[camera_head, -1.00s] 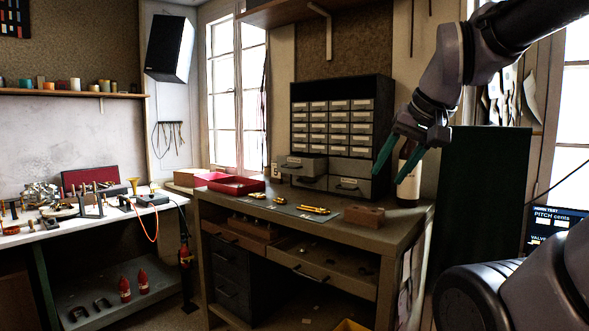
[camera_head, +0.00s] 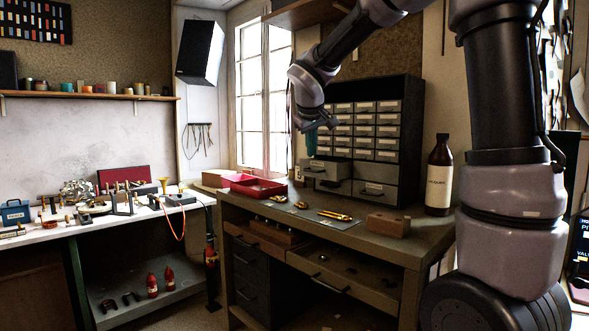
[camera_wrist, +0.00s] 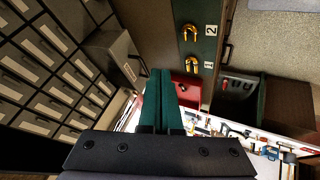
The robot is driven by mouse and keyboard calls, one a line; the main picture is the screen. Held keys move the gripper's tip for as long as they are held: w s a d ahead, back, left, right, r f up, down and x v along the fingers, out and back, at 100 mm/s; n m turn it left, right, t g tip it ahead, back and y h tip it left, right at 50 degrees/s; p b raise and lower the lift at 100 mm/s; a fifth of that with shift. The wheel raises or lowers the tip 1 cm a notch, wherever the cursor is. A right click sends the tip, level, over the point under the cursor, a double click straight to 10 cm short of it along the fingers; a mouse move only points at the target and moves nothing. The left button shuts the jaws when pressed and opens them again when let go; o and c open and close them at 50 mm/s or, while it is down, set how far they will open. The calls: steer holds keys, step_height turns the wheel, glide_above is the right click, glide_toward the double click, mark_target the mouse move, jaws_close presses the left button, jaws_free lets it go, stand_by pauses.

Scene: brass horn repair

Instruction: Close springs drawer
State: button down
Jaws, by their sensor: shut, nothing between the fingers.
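A dark cabinet of small labelled drawers (camera_head: 413,120) stands at the back of the workbench. One larger grey drawer (camera_head: 327,171) at its lower left sticks out from the front. I cannot read its label, so I cannot confirm that it is the springs drawer. It also shows in the wrist view (camera_wrist: 115,57), left of the fingers. My gripper (camera_head: 311,153) points down, near the left end of that drawer. Its green fingers (camera_wrist: 161,74) are together and empty. I cannot tell whether they touch the drawer.
A red tray (camera_head: 258,187), brass parts (camera_head: 335,215) and a wooden block (camera_head: 388,224) lie on the bench. A dark bottle (camera_head: 438,175) stands right of the cabinet. A bench drawer (camera_head: 345,272) is pulled out below. The side table (camera_head: 70,228) at left is crowded.

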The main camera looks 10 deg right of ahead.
mark_target(326, 164)
steer(key=w+d+f+n, duration=0.1)
steer(key=w+f, duration=0.6)
steer(key=w, duration=0.5)
steer(key=shift+f, duration=0.35)
steer(key=shift+w+d, duration=0.1)
steer(key=w+d, duration=0.4)
steer(key=d, duration=0.1)
steer(key=w+d, duration=0.1)
steer(key=d, duration=0.1)
steer(key=shift+w+d, duration=0.35)
steer(key=shift+w, duration=0.05)
steer(key=shift+w+d, duration=0.1)
steer(key=shift+d, duration=0.1)
steer(key=shift+r, duration=0.1)
